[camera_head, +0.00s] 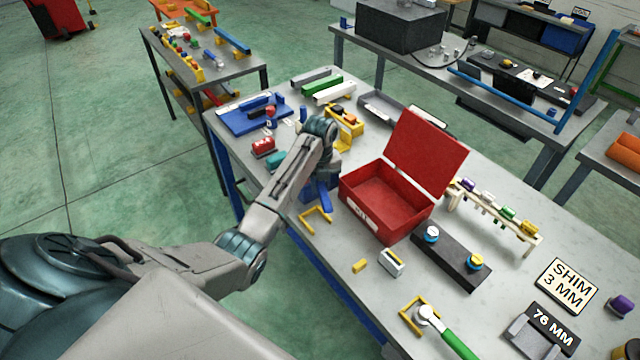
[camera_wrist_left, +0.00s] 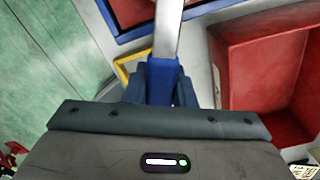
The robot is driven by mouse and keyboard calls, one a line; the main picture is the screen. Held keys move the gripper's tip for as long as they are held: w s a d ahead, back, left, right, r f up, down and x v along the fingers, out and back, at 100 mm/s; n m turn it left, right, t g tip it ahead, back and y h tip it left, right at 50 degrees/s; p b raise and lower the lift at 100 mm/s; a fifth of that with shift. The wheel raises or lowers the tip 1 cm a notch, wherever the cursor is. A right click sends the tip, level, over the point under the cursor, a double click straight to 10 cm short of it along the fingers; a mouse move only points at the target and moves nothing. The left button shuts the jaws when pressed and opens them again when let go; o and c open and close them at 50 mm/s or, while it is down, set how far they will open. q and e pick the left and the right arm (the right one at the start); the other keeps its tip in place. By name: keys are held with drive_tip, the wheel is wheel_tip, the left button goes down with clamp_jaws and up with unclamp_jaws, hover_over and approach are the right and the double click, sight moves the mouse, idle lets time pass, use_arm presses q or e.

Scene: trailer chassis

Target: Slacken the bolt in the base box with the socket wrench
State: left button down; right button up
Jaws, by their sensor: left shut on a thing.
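My left gripper (camera_head: 322,180) is over the table, just left of an open red box (camera_head: 376,222). In the left wrist view the gripper (camera_wrist_left: 162,95) is shut on a blue handle (camera_wrist_left: 163,74) with a flat silver shaft (camera_wrist_left: 168,30) running out ahead; its far end is out of view. In the head view part of the blue handle (camera_head: 324,197) shows below the gripper. I cannot tell whether it is the socket wrench. A green-handled tool with a round silver head (camera_head: 428,314) lies at the front. No bolt is clearly visible inside the red box. My right gripper is not in view.
A dark block (camera_head: 452,258) with a blue and a yellow knob stands right of the red box. A rack of coloured pieces (camera_head: 497,210) is behind it. A yellow bracket (camera_head: 315,218) lies near the table's front edge. Signs and blocks fill the right end.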

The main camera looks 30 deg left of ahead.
use_arm(q)
drive_tip(key=c, duration=1.8)
unclamp_jaws()
clamp_jaws()
drive_tip(key=shift+w, duration=0.1)
drive_tip(key=shift+w+d+n, duration=0.45)
drive_tip(key=shift+w+n, duration=0.05)
drive_tip(key=shift+n, duration=0.4)
drive_tip(key=shift+w+d+n, duration=0.4)
drive_tip(key=shift+w+n, duration=0.2)
drive_tip(key=shift+n, duration=0.4)
